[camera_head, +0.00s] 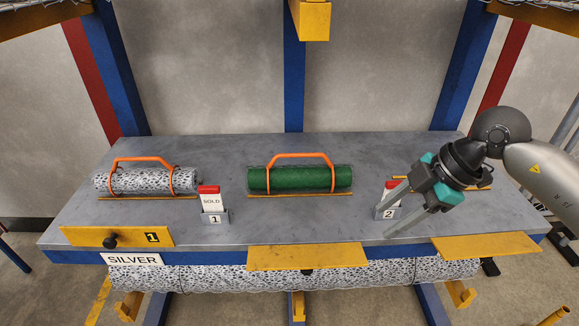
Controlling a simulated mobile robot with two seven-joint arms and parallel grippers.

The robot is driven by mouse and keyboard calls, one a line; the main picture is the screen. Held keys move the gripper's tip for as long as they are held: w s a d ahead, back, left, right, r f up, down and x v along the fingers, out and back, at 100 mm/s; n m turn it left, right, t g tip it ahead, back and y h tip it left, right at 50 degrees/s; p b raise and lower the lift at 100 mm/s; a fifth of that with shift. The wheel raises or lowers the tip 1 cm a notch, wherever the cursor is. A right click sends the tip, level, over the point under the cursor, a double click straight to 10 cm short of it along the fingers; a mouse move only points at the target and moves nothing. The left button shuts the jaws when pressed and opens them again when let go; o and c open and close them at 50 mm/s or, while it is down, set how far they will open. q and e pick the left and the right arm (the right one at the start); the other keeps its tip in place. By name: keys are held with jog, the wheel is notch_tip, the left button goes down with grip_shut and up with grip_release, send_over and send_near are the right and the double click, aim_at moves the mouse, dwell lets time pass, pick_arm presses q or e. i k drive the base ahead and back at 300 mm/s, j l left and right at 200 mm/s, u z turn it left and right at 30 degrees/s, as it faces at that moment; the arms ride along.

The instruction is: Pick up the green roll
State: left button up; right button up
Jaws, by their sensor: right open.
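The green roll (300,180) lies on the grey table at its middle, with an orange carrying handle (300,158) arched over it. My right gripper (388,222) comes in from the right and is open and empty. Its fingers are right of and in front of the green roll, above the table by the card holder marked 2 (391,198), which they partly hide. It is apart from the roll. My left gripper is not in view.
A silver roll (145,180) with an orange handle lies at the table's left. A card holder marked 1 (214,208) stands between the rolls. Yellow plates (307,257) line the front edge. Blue posts (293,80) stand behind. Bare table (300,221) lies before the green roll.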

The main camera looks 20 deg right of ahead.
aim_at(269, 179)
jog(key=i, duration=1.15)
